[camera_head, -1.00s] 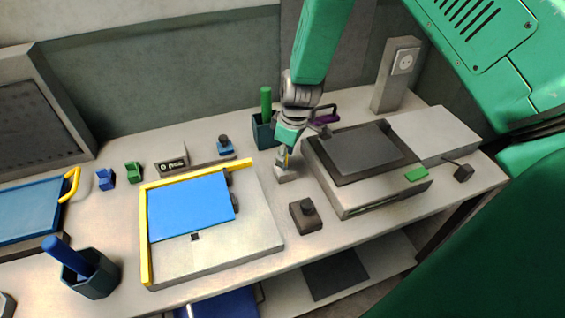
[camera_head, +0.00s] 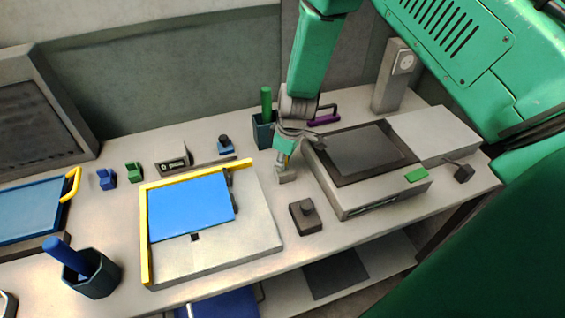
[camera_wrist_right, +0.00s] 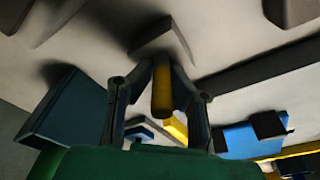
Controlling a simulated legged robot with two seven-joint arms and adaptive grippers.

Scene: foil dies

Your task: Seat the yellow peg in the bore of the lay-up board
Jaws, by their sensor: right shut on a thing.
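The yellow peg (camera_wrist_right: 162,92) stands between the two fingers of my right gripper (camera_wrist_right: 161,90) in the right wrist view. In the head view my right gripper (camera_head: 283,160) is shut on the peg, just above a small grey block (camera_head: 286,176). Only a sliver of yellow shows there, and I cannot tell whether the peg's end is still in the block. The lay-up board (camera_head: 245,250) lies left of the gripper, with a yellow L-shaped edge and a blue sheet (camera_head: 190,205). A small dark square spot shows at the sheet's lower edge; I cannot tell if it is the bore. My left gripper is not in view.
A dark teal cup with a green rod (camera_head: 266,103) stands behind the gripper. A grey machine with a dark top (camera_head: 345,195) is close on the right. A dark knobbed block (camera_head: 306,217) sits in front. A blue-knobbed block (camera_head: 225,145) is behind the board.

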